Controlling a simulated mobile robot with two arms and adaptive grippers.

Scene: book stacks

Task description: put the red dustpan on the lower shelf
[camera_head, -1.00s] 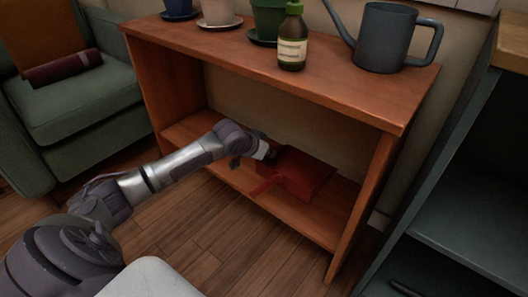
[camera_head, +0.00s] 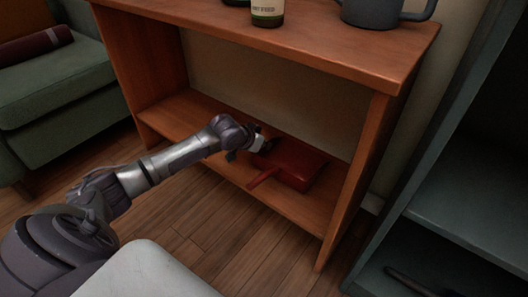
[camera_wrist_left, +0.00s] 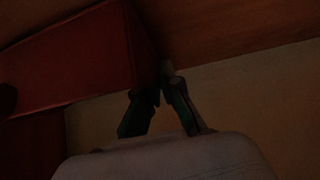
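The red dustpan (camera_head: 300,165) is at the lower shelf (camera_head: 185,112) of the wooden unit, its pan roughly flat and its handle pointing toward the front edge. Whether it rests fully on the board is hard to tell. My left gripper (camera_head: 262,145) is at the dustpan's left rear corner. In the dark left wrist view the fingers (camera_wrist_left: 163,85) are nearly together at the edge of a red surface, the dustpan (camera_wrist_left: 80,60); they appear shut on its edge. The exact contact is dim. My right gripper is not in view.
The unit's top board (camera_head: 300,35) overhangs the shelf, with a bottle (camera_head: 267,12) and watering can (camera_head: 375,12) on it. A right side panel (camera_head: 355,170) stands close to the dustpan. A green armchair (camera_head: 55,85) is at left and a dark shelf unit (camera_head: 460,225) at right.

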